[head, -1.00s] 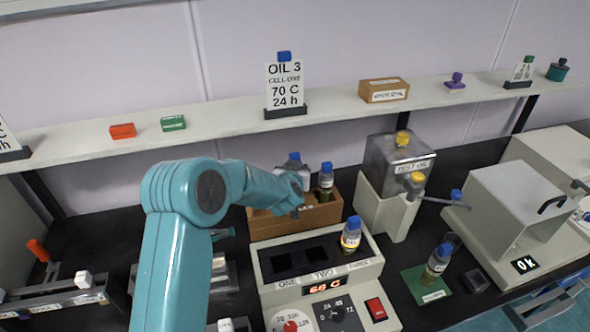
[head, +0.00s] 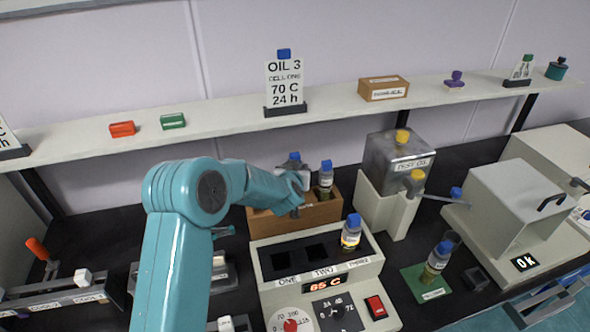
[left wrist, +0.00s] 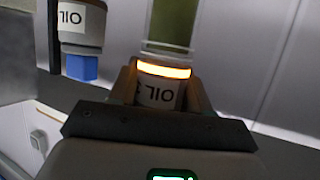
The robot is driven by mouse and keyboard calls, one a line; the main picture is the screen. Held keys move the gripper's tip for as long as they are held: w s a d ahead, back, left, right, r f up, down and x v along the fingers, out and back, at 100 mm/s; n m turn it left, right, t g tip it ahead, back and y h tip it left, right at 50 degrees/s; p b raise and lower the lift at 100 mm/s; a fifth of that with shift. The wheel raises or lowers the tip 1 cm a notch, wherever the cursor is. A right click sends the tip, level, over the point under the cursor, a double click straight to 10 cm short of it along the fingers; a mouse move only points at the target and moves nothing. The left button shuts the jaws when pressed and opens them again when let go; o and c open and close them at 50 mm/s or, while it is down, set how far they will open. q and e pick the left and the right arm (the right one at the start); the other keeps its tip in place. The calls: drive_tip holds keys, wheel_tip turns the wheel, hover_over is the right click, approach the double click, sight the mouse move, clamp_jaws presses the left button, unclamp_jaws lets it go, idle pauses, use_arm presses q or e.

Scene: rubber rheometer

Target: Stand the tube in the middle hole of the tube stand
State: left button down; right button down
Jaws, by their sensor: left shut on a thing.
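My left gripper (head: 298,184) is over the brown wooden tube stand (head: 318,214) and partly hides it. In the left wrist view it is shut on a tube (left wrist: 158,92) with a white OIL label and olive liquid; the picture is upside down there. In the head view this seems to be the blue-capped tube (head: 294,160) behind my gripper. Another blue-capped tube (head: 326,176) is close to its right; a blue-capped tube beside the held one also shows in the left wrist view (left wrist: 82,45). The stand's holes and the held tube's lower end are hidden. My right gripper is not in view.
A heater block (head: 262,240) in front has open wells ONE and TWO, and a blue-capped bottle (head: 351,233) in THREE. A TEST OIL can (head: 385,160) stands to the right. Another bottle (head: 436,262) stands on a green mat. A shelf (head: 220,113) runs behind.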

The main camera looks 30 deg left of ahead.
use_arm(q)
drive_tip(key=shift+s+f+b, duration=0.15)
drive_tip(key=shift+f+b, duration=0.2)
drive_tip(key=shift+f, duration=0.1)
drive_tip(key=shift+f+b, duration=0.55)
drive_tip(key=shift+f, duration=0.15)
drive_tip(key=shift+f+b, duration=1.05)
drive_tip(key=shift+f, duration=0.2)
drive_tip(key=shift+c, duration=2.2)
unclamp_jaws()
drive_tip(key=shift+r, duration=0.1)
wheel_tip(320, 180, up, 6)
drive_tip(key=p, duration=0.5)
drive_tip(key=shift+r, duration=0.15)
